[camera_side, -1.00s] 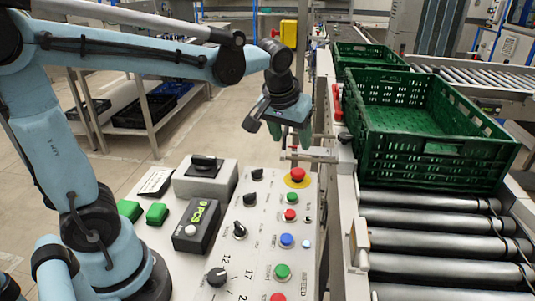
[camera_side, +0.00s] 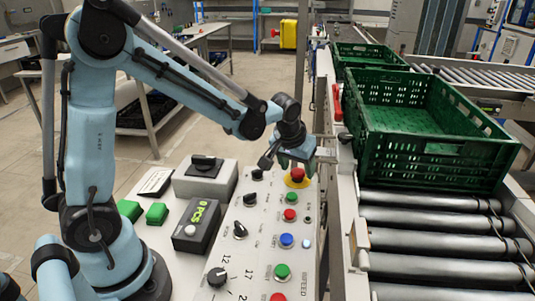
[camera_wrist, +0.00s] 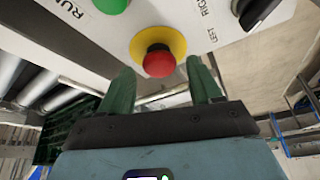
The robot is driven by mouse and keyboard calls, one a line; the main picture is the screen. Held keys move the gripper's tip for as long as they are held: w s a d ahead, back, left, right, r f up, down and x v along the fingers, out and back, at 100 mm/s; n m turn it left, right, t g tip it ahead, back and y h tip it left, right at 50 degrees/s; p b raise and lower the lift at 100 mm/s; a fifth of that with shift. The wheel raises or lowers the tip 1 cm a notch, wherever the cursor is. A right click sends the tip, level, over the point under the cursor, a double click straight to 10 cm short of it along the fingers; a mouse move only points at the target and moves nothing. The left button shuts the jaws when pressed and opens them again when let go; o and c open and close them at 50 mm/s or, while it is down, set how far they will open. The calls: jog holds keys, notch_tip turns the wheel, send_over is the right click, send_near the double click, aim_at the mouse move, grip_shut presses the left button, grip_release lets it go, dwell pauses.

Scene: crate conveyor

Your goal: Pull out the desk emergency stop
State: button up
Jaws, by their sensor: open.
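The emergency stop is a red mushroom button on a yellow round plate, at the far end of the desk panel. In the side view the red button (camera_side: 297,175) shows just below my gripper (camera_side: 296,166). In the wrist view the emergency stop (camera_wrist: 159,62) lies ahead of my gripper (camera_wrist: 163,82), between the lines of its two green fingers. The fingers are open and apart, with nothing between them that I can see gripped. Whether a fingertip touches the button cannot be told.
The panel (camera_side: 262,215) carries several green, red and blue buttons and black knobs close by. A grey box with a black switch (camera_side: 205,180) stands to the left. A conveyor (camera_side: 430,225) with green crates (camera_side: 430,130) runs along the right.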

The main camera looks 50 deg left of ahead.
jog(key=shift+w+f, duration=0.1)
jog(key=shift+f, duration=0.1)
grip_shut()
jog(key=shift+r, duration=0.65)
grip_release()
jog(key=shift+r, duration=0.1)
jog(key=v, duration=1.2)
dwell(0.5)
